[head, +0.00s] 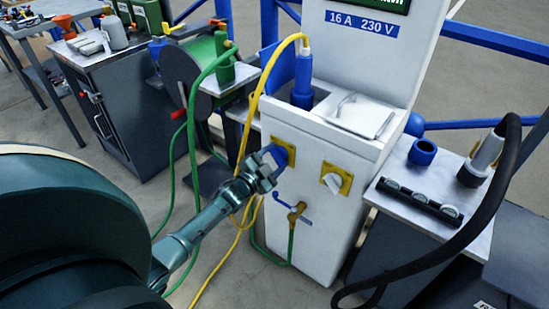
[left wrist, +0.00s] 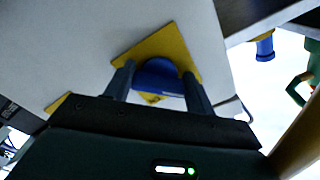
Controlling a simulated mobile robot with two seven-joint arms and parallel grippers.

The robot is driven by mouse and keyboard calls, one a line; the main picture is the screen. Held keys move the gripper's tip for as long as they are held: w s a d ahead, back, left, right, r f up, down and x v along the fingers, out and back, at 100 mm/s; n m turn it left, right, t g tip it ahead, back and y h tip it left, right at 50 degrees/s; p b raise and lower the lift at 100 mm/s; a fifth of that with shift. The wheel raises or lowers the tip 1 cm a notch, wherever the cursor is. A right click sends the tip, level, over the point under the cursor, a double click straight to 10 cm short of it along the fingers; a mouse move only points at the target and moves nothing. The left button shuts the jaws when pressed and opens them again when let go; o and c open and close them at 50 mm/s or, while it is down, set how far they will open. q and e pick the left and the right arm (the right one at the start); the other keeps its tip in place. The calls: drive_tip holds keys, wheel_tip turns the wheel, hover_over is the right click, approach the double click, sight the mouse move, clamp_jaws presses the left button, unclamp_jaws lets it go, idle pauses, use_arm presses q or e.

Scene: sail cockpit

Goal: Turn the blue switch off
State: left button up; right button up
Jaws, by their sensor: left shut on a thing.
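The blue switch (head: 281,154) sits on a yellow plate on the front of the white pedestal. My left gripper (head: 268,163) reaches up to it from the lower left and is shut on the switch. In the left wrist view, the two fingers (left wrist: 157,88) stand on either side of the blue knob (left wrist: 158,71), in front of its yellow plate (left wrist: 180,45). The gripper hides part of the switch in the head view, so its exact angle is hard to tell. My right gripper is not in view.
A white switch (head: 332,183) on another yellow plate is to the right. Below is a brass tap (head: 297,212) with a blue lever. A yellow cable (head: 256,105) and green hose (head: 193,130) hang close to my left arm. A side table (head: 450,226) stands right.

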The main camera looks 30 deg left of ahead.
use_arm(q)
drive_tip(key=o, duration=0.9)
drive_tip(key=shift+o, duration=0.4)
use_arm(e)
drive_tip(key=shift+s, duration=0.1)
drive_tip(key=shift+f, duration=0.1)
use_arm(q)
drive_tip(key=s+a+p, duration=0.1)
drive_tip(key=s+p, duration=0.1)
drive_tip(key=s, duration=1.1)
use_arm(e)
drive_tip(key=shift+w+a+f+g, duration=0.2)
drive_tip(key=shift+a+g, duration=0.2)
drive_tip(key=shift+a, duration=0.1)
